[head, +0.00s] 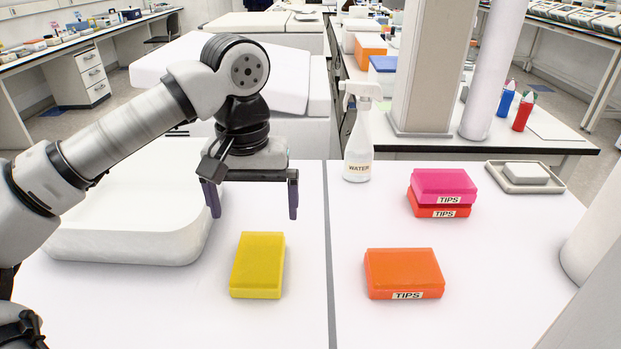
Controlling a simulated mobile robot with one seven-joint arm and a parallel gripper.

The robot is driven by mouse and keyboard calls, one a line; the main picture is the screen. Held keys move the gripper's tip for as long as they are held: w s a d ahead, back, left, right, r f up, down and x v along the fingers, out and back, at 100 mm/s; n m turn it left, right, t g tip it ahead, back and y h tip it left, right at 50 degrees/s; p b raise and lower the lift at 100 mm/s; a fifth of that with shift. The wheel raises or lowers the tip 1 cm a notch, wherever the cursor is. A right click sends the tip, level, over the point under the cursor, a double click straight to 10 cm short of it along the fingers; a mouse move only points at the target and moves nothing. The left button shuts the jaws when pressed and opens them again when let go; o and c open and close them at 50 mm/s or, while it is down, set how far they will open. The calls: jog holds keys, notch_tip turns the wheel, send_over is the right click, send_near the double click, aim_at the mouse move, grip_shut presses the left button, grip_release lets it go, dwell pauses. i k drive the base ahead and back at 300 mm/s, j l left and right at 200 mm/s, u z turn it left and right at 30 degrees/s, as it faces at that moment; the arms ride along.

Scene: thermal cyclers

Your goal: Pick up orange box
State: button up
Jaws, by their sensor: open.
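An orange box (403,272) labelled TIPS lies flat on the white table, right of the dark seam. A second, red-orange box (440,211) also labelled TIPS lies further back, under a pink box (443,186). My gripper (252,208) is open and empty, fingers pointing down. It hangs above the table left of the seam, behind a yellow box (258,264), and is apart from every box.
A large white tray-like body (130,240) is left of my gripper. A small grey tray (526,187) sits at the back right. The table around the orange box is clear.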

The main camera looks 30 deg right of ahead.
aim_at(391, 273)
jog(key=z, duration=1.3)
jog(key=l+u, duration=0.2)
jog(key=l, duration=0.35)
jog(key=l+u, duration=0.2)
jog(key=l, duration=0.4)
jog(key=k+l+u, duration=0.1)
jog(key=l+u, duration=0.15)
jog(key=l, duration=0.3)
jog(key=k+l+u, duration=0.2)
jog(key=l, duration=0.35)
jog(key=i+l, duration=0.05)
jog(key=i, duration=0.05)
